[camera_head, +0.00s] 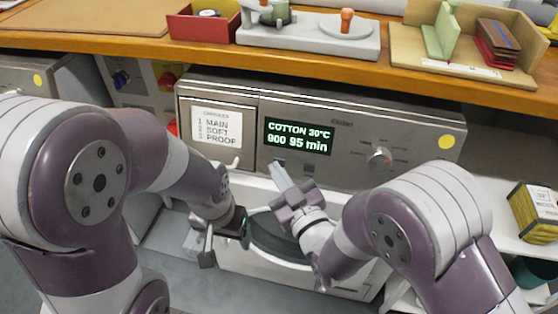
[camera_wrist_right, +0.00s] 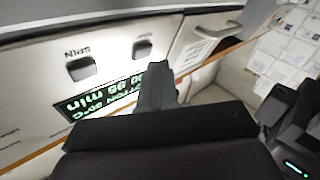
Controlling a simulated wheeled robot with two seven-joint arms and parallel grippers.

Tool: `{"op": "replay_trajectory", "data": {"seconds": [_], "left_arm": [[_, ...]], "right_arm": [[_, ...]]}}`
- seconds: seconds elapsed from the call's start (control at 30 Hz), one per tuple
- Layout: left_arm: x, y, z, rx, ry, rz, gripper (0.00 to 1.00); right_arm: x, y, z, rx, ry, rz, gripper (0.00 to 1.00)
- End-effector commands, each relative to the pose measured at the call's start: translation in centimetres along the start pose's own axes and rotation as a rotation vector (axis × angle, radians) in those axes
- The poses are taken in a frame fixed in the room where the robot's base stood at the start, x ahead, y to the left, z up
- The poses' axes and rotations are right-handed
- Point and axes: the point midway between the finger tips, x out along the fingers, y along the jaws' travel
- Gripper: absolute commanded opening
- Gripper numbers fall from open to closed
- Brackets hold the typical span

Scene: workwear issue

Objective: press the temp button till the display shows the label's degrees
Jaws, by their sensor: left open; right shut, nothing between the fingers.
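The washing machine's display (camera_head: 299,136) reads "COTTON 30°C" and "900 95 min"; it shows upside down in the right wrist view (camera_wrist_right: 98,98). Below it are two dark buttons. The one marked SPIN (camera_wrist_right: 80,68) is clear of my fingers. My left gripper (camera_head: 224,240) is open and empty in front of the machine's door. I cannot make out a label giving degrees.
A drawer card (camera_head: 216,126) reads "MAIN SOFT PROOF". A round dial (camera_head: 379,158) sits right of the display. The wooden counter (camera_head: 130,45) above holds a red tray (camera_head: 203,26) and a wooden stand (camera_head: 420,62). A yellow-black box (camera_head: 536,210) is at the right.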

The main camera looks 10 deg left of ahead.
Motion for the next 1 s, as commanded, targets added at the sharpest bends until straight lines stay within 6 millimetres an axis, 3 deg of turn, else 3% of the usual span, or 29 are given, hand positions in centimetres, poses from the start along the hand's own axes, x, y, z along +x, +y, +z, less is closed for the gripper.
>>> {"op": "replay_trajectory", "data": {"seconds": [0.37,0.8,1.0], "left_arm": [[-0.2,0.0,0.0,0.0,0.0,0.0,0.74],[-1.6,0.0,-0.2,0.0,0.0,0.0,0.74],[-1.6,0.0,-0.2,0.0,0.0,0.0,0.74]], "right_arm": [[-0.3,-0.3,-0.3,0.0,-0.001,-0.002,0.0],[-3.3,-2.4,-2.5,0.0,-0.001,-0.003,0.0],[-3.7,-2.7,-2.6,-0.001,-0.002,-0.001,0.0]]}}
